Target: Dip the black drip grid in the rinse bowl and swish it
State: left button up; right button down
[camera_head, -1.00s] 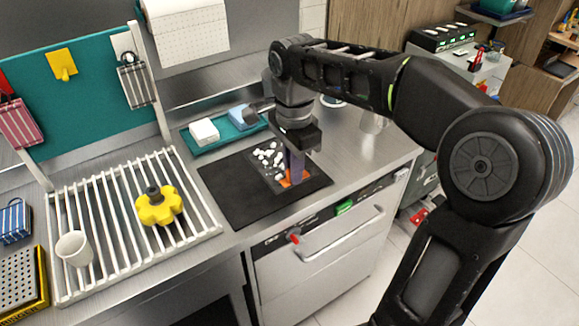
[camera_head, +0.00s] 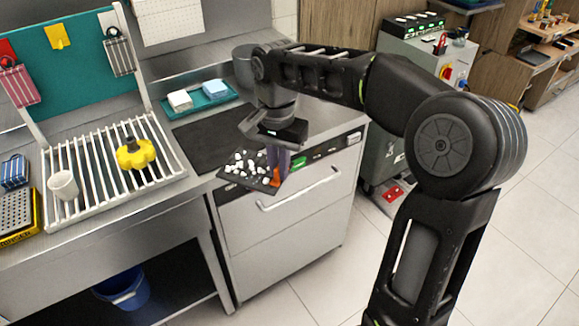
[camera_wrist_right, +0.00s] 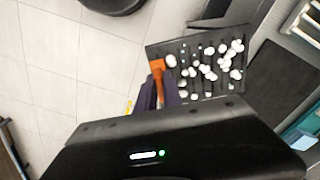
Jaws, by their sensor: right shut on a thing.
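The black drip grid (camera_head: 236,180) is a flat dark plate with several white bits on it and an orange tab (camera_head: 275,178). It hangs in the air in front of the counter's edge, tilted. My right gripper (camera_head: 277,163) is shut on it at the orange tab. In the right wrist view the grid (camera_wrist_right: 208,85) shows with its white bits, beside the fingers (camera_wrist_right: 165,95). My left gripper is not in view.
A black mat (camera_head: 200,148) lies bare on the counter. Behind it a teal tray (camera_head: 205,106) holds a white and a blue block. A blue bucket (camera_head: 122,288) stands below.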

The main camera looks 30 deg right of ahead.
aim_at(251, 175)
jog(key=w+a+f+n, duration=0.1)
jog(key=n, duration=0.1)
jog(key=w+a+f+n, duration=0.1)
jog(key=a+f+n, duration=0.1)
jog(key=n, duration=0.1)
jog(key=w+a+f+n, duration=0.2)
jog(key=shift+w+f, duration=0.1)
jog(key=w+a+f+n, duration=0.1)
jog(key=a+f+n, duration=0.3)
jog(key=a+f, duration=0.1)
jog(key=shift+w+a+f+n, duration=0.25)
jog(key=shift+w+a+n, duration=0.05)
jog(key=shift+w+a, duration=0.15)
